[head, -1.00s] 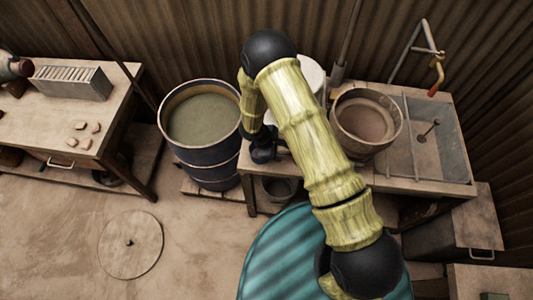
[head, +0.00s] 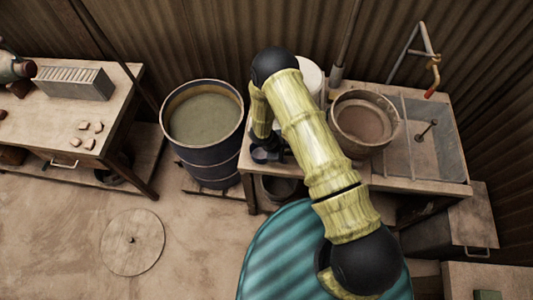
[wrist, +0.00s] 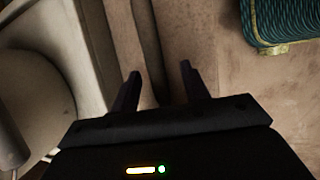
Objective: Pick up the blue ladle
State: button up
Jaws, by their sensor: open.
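I cannot make out the blue ladle for sure in either view; my arm covers part of the wash bench in the head view. My gripper (wrist: 160,78) is open in the wrist view, with its two dark fingers apart and nothing seen between them. In the head view my gripper is a dark shape at the left end of the bench, beside the drum, and its fingers are too dark to make out.
A dark drum (head: 205,178) of murky liquid stands left of the bench (head: 395,181). A brown bucket (head: 364,149) and a grey sink (head: 446,140) are right of my arm. A round lid (head: 132,255) lies on open floor. A worktable (head: 50,112) stands far left.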

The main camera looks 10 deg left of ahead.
jog(key=shift+c, duration=0.3)
grip_shut()
jog(key=shift+r+b, duration=1.25)
jog(key=shift+r, duration=3.75)
